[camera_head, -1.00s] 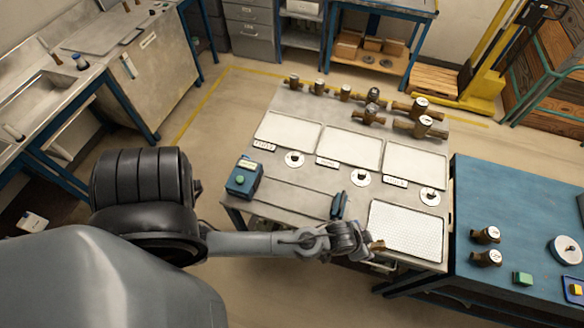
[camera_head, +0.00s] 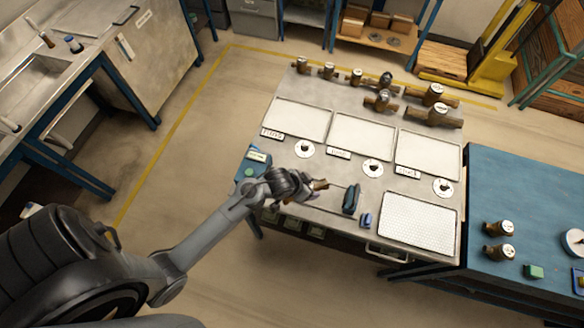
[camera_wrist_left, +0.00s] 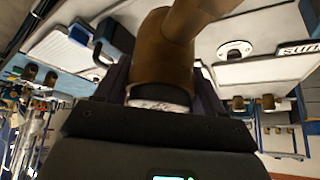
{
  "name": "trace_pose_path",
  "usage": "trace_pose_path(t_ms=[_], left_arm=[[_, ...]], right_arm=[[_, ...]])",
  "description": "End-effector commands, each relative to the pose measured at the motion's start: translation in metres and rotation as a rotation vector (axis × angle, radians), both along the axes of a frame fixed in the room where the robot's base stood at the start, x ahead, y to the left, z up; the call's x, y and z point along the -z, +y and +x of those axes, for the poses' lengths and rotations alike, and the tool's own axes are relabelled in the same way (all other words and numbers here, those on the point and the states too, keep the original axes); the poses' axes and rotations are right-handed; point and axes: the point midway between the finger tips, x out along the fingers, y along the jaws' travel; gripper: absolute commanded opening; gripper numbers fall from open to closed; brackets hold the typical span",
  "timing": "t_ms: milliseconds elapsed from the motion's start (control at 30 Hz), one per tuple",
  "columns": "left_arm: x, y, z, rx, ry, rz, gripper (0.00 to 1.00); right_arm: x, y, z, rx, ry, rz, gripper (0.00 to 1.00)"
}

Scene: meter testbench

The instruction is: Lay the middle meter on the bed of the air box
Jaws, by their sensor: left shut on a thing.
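My left gripper (camera_head: 306,187) is shut on a brass meter (camera_head: 320,185) above the front left of the steel bench. The brass body (camera_wrist_left: 165,55) fills the middle of the left wrist view between the fingers; its dial is mostly hidden. The front strip of the bench seems to be the air box, with a blue box (camera_head: 252,168) with a green button at its left end and a dark blue clamp (camera_head: 351,199) at its right. My gripper and wrist partly cover the bed between them. I cannot tell whether the meter touches it. My right gripper is not in view.
Three pale trays (camera_head: 333,136) with labels and round white discs lie across the bench (camera_head: 385,190). Several brass meters (camera_head: 383,101) stand along its back. A perforated white mat (camera_head: 417,222) lies front right. A blue table (camera_head: 510,190) with two meters stands to the right.

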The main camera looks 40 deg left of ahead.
Motion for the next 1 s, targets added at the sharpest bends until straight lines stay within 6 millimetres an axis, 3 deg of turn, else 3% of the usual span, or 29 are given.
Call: trace_pose_path(t_ms=[233, 500, 733, 1000], left_arm=[[0.02, 0.037, 0.036, 0.302, -0.003, 0.008, 0.06], [0.024, 0.072, 0.035, 0.61, -0.005, 0.004, 0.06], [0.021, 0.08, 0.027, 0.692, -0.005, 0.001, 0.06], [0.033, 0.08, 0.026, 0.696, -0.005, 0.001, 0.06]], right_arm=[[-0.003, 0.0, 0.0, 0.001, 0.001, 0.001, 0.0], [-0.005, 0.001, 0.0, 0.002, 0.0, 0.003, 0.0], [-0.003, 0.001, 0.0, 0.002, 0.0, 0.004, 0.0], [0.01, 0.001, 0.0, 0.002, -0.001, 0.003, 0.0]])
